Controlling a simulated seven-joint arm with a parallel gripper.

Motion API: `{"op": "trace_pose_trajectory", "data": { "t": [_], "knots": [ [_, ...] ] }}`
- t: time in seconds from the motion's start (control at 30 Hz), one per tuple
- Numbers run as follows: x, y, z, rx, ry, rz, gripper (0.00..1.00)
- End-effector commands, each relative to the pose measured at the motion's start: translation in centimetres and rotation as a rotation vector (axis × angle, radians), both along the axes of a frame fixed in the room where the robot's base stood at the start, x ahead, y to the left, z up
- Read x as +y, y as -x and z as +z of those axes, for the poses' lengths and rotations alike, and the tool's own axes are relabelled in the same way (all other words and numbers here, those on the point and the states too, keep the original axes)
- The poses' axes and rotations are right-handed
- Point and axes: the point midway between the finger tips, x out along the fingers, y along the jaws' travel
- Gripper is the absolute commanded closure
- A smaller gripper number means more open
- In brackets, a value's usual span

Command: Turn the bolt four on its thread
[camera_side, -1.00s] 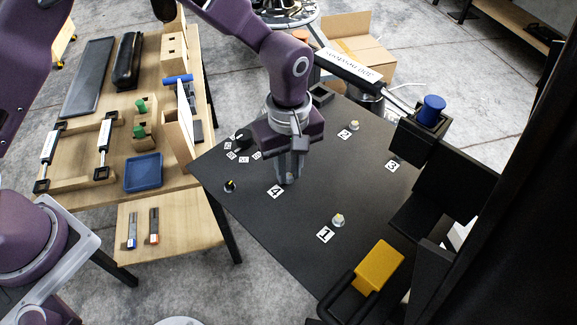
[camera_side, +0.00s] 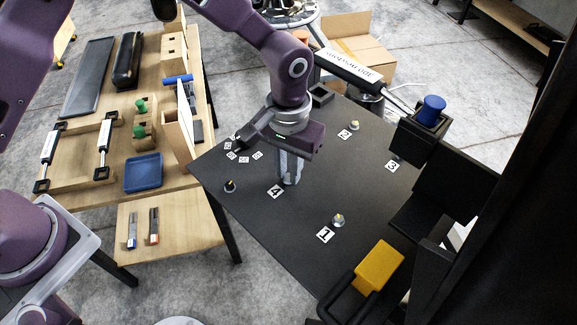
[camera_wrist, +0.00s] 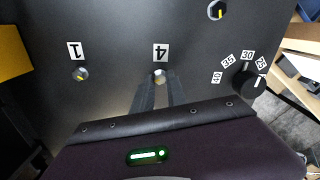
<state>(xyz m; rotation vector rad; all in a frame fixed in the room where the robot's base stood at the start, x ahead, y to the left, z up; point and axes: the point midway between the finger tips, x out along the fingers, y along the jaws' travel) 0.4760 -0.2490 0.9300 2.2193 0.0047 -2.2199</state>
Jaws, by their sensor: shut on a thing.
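Bolt four (camera_wrist: 160,75) is a small light round head beside the white label 4 (camera_wrist: 161,54) in the wrist view, on a black panel (camera_wrist: 120,25). Label 4 (camera_side: 275,191) also shows in the side view. My gripper (camera_side: 289,181) points down onto the panel beside this label, and its fingers hide most of the bolt there. In the wrist view my gripper (camera_wrist: 159,82) has its two fingertips at the bolt, one on each side, shut on it.
A black dial (camera_wrist: 256,83) with number labels is near. A yellow block (camera_side: 379,267) lies in front. A wooden table (camera_side: 105,190) with tools stands left.

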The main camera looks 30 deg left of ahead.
Motion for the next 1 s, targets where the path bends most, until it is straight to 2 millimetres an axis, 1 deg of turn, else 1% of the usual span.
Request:
{"op": "trace_pose_trajectory", "data": {
  "t": [1.0],
  "knots": [
    [-0.05,-0.14,0.12,-0.005,0.001,-0.962,1.0]
  ]
}}
